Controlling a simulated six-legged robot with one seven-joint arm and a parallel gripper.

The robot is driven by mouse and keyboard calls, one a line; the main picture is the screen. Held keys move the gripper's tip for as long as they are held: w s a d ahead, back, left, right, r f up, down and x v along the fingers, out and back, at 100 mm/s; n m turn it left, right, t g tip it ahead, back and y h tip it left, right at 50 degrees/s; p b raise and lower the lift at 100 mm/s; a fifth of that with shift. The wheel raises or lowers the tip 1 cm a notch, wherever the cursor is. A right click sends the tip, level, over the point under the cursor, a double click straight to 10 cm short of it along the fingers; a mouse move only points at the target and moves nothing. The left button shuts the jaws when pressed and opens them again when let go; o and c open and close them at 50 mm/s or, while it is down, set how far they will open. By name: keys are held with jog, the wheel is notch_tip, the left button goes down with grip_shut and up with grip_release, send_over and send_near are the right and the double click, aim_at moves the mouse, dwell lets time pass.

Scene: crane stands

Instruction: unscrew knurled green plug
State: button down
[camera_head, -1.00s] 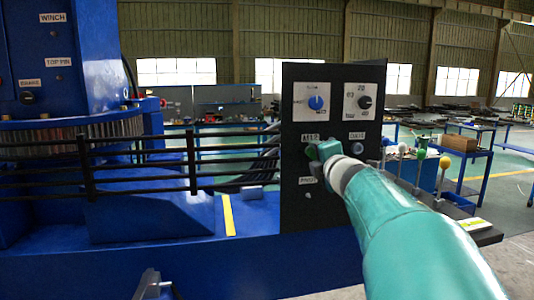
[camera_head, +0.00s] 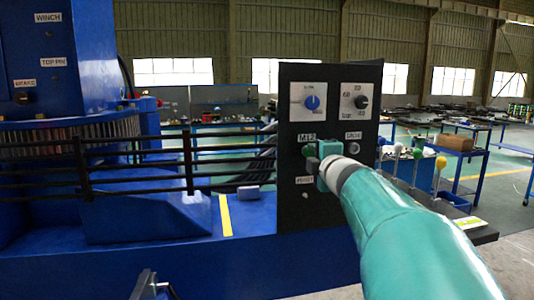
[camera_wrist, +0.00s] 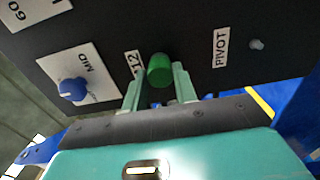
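The green plug (camera_wrist: 159,70) sits on the dark panel beside a label ending in "12". In the head view the plug (camera_head: 309,150) is just below the M12 label. My gripper (camera_wrist: 159,82) is at the panel, its two pale green fingers on either side of the plug. The fingers stand apart and a narrow dark gap shows between the plug and the left finger. Contact on the right side is hard to tell. In the head view my gripper (camera_head: 316,164) is partly hidden behind my wrist. The plug's knurling and thread cannot be made out.
The panel (camera_head: 295,205) carries two dials (camera_head: 312,102) above and a small knob (camera_head: 354,149) to the right. A PIVOT label (camera_wrist: 221,46) and a small stud (camera_wrist: 257,44) lie near the plug. Black rails (camera_head: 120,160) stand to the left. Coloured balls on rods (camera_head: 441,162) stand to the right.

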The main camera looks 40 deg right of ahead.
dwell(0.4)
jog(key=n, duration=0.5)
jog(key=n, duration=0.5)
jog(key=shift+s, duration=0.1)
dwell(0.4)
jog(key=n, duration=0.5)
jog(key=shift+a+n, duration=0.1)
jog(key=shift+n, duration=0.2)
